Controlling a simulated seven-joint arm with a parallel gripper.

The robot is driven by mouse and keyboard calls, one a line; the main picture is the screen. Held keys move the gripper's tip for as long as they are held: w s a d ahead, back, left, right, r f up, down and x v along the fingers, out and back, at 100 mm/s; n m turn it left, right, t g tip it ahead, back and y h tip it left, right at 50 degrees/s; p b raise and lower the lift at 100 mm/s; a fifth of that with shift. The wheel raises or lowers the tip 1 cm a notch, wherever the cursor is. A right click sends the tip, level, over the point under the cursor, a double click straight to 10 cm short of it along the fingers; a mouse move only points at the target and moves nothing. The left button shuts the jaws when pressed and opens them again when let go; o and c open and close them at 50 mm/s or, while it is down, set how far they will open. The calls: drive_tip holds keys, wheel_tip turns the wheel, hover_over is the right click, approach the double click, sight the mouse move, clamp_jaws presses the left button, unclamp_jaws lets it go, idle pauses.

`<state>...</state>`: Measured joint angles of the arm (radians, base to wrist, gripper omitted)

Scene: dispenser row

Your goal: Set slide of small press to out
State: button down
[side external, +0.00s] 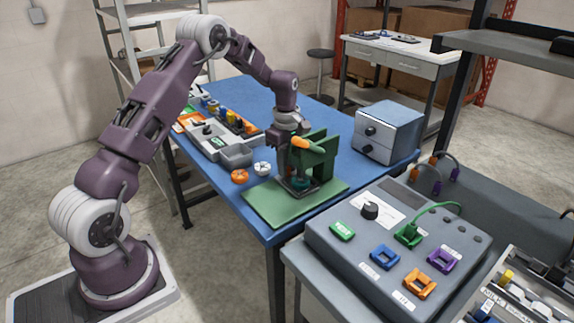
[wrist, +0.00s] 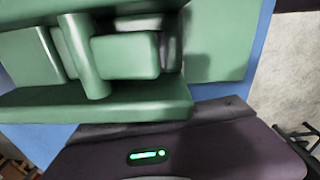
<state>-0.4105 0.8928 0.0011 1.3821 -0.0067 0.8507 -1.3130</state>
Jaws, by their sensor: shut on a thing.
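The small press is a green frame (side external: 316,158) with an orange lever (side external: 306,144), standing on a green board (side external: 325,195) at the near end of the blue table. A dark plate with a teal piece lies low in front of the frame. My gripper (side external: 288,165) reaches down at the left side of the press and is shut on a part of it low down. The fingertips and the gripped part are mostly hidden, so I cannot tell the slide's exact position. In the wrist view the green press body (wrist: 120,55) fills the upper left, very close; the fingers do not show.
An orange round piece (side external: 239,176) and a white one (side external: 262,168) lie left of the board. Grey trays (side external: 235,155) stand behind them. A grey-blue box (side external: 388,132) stands at the right table edge. A grey connector console (side external: 395,245) is in the foreground.

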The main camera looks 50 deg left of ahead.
drive_tip(key=s, duration=1)
drive_tip(key=shift+s, duration=0.25)
drive_tip(key=c, duration=1.3)
unclamp_jaws()
drive_tip(key=shift+s, duration=0.1)
drive_tip(key=shift+o, duration=0.2)
drive_tip(key=shift+r, duration=0.15)
wheel_tip(320, 180, up, 7)
